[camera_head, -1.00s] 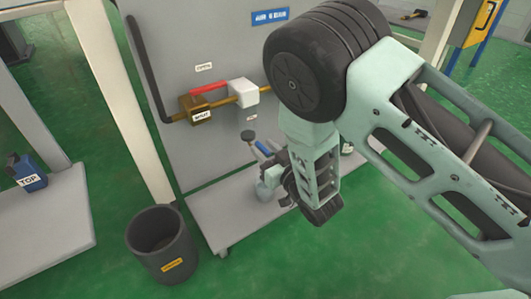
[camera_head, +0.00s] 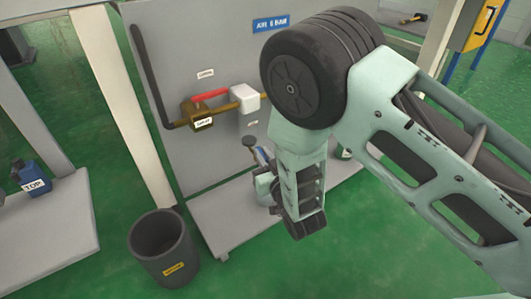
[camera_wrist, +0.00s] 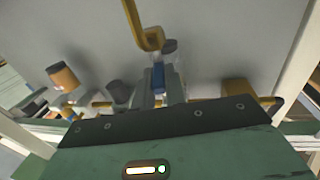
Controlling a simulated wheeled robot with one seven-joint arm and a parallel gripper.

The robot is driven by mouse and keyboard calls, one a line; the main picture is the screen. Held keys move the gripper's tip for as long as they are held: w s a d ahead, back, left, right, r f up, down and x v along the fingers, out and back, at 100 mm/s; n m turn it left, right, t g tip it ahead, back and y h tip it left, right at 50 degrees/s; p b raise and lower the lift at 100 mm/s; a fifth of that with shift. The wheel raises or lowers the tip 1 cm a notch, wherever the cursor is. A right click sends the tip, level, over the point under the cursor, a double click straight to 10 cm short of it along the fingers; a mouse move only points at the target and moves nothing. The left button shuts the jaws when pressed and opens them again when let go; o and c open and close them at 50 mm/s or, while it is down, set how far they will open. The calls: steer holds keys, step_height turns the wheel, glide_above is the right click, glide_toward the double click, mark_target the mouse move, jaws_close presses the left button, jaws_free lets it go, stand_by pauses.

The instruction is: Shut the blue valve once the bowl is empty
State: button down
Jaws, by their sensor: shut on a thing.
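The blue valve (camera_wrist: 158,77) shows as a blue handle in the middle of the wrist view. In the head view only a sliver of blue (camera_head: 262,156) shows beside my wrist. My gripper (camera_head: 270,188) is low in front of the panel and appears shut on the blue handle; my wrist hides most of the contact. A pale, rounded body (camera_head: 263,181), perhaps the bowl, is partly hidden behind my gripper. I cannot tell whether it holds liquid.
A dark bucket (camera_head: 160,263) stands on the green floor at the left. A grey panel (camera_head: 180,75) carries brass piping with a red lever (camera_head: 211,95) and a white block (camera_head: 244,98). A blue bottle labelled TOP (camera_head: 32,178) stands on the left bench.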

steer(key=shift+w+a+f+m+g+h+b, duration=0.15)
steer(key=shift+a+m+g+h+b, duration=0.55)
steer(key=shift+m+h, duration=2.5)
steer(key=shift+w+a+m+g+h+b, duration=0.25)
steer(key=shift+a+m+g+h, duration=1.1)
steer(key=shift+h, duration=2.9)
steer(key=shift+w+a+f+m+g+h+b, duration=0.1)
steer(key=shift+w+a+m+g+h+b, duration=0.25)
steer(key=shift+m+g+h, duration=2.05)
steer(key=m+t+h, duration=0.2)
steer(key=shift+s+d+r+h, duration=0.1)
steer(key=shift+r+h, duration=0.05)
steer(key=shift+h, duration=0.2)
steer(key=c, duration=1.4)
jaws_free()
steer(key=shift+c, duration=0.2)
steer(key=shift+r+t, duration=0.2)
steer(key=shift+t, duration=0.25)
